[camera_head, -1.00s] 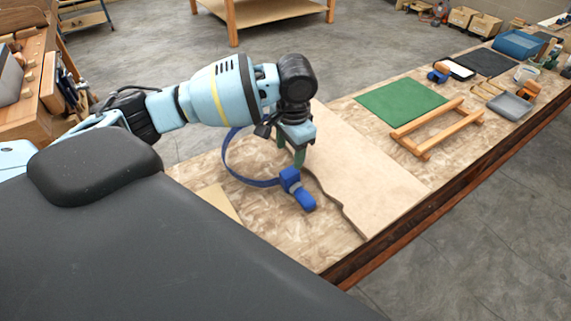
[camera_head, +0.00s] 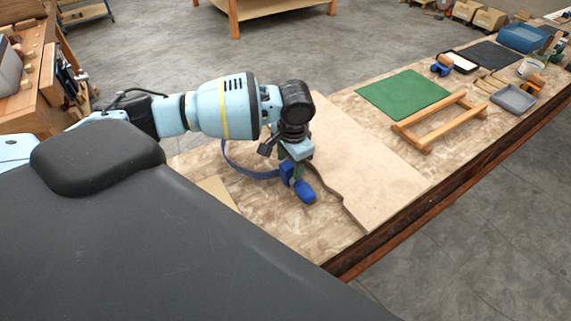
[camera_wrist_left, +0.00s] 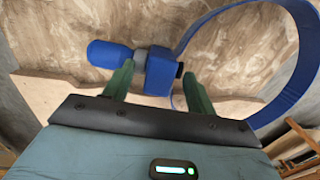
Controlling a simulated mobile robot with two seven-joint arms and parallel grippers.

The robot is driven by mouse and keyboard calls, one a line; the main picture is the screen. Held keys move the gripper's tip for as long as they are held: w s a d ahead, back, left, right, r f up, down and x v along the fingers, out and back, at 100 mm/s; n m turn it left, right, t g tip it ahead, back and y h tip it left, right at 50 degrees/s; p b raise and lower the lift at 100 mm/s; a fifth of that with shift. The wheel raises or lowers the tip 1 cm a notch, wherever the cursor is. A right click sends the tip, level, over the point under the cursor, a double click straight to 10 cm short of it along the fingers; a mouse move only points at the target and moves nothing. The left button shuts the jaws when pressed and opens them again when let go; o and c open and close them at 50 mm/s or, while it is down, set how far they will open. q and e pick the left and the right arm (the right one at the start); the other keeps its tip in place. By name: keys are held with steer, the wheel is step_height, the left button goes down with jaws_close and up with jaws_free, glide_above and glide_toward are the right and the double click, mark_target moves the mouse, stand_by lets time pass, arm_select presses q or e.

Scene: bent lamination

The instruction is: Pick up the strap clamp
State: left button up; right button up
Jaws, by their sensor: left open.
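The strap clamp is a blue ratchet body with a rounded handle (camera_head: 304,191) and a curved blue strap, lying on the bench near its front edge. My right gripper is not in view.
A pale wooden board (camera_head: 365,170) with a wavy edge lies right beside the clamp. Beyond it are a green mat (camera_head: 403,95), a wooden frame (camera_head: 440,122) and a grey tray (camera_head: 513,99). A small flat piece (camera_head: 217,190) lies to the left.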

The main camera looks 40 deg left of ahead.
arm_select(q)
steer(key=shift+f, duration=0.1)
steer(key=c, duration=1)
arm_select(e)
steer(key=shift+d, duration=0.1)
